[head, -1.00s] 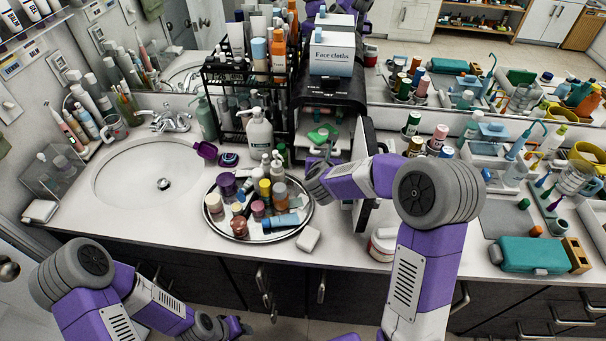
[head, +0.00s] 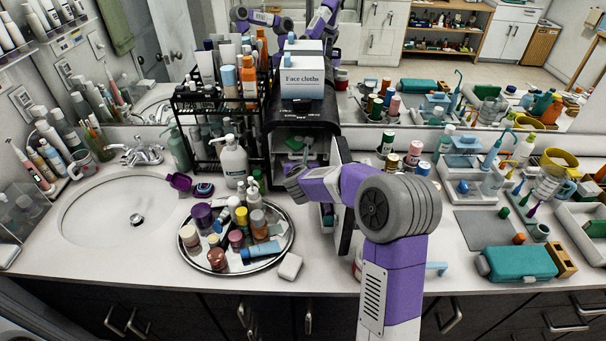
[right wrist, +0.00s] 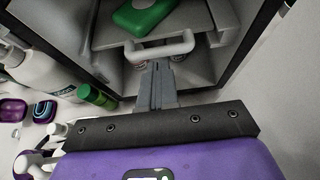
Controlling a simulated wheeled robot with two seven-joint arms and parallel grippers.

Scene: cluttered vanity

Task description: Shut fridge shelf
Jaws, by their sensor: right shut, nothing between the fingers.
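The small black fridge (head: 302,113) stands at the back of the counter, its door (head: 347,232) swung open to the right. Its grey pull-out shelf (right wrist: 112,43) has a pale handle bar (right wrist: 168,48) at the front and a green item (right wrist: 142,15) on top. The green item also shows in the head view (head: 295,143). My right gripper (right wrist: 157,66) is shut and empty, with its fingertips at the handle bar; I cannot tell whether they touch. In the head view the right gripper (head: 306,150) is at the fridge opening. My left gripper is out of view.
A round tray (head: 215,268) of bottles stands in front of the fridge at left. A pump bottle (head: 233,162) and black rack (head: 215,115) stand close on the fridge's left. A face cloths box (head: 302,84) sits on top. A white block (head: 290,266) lies near the front edge.

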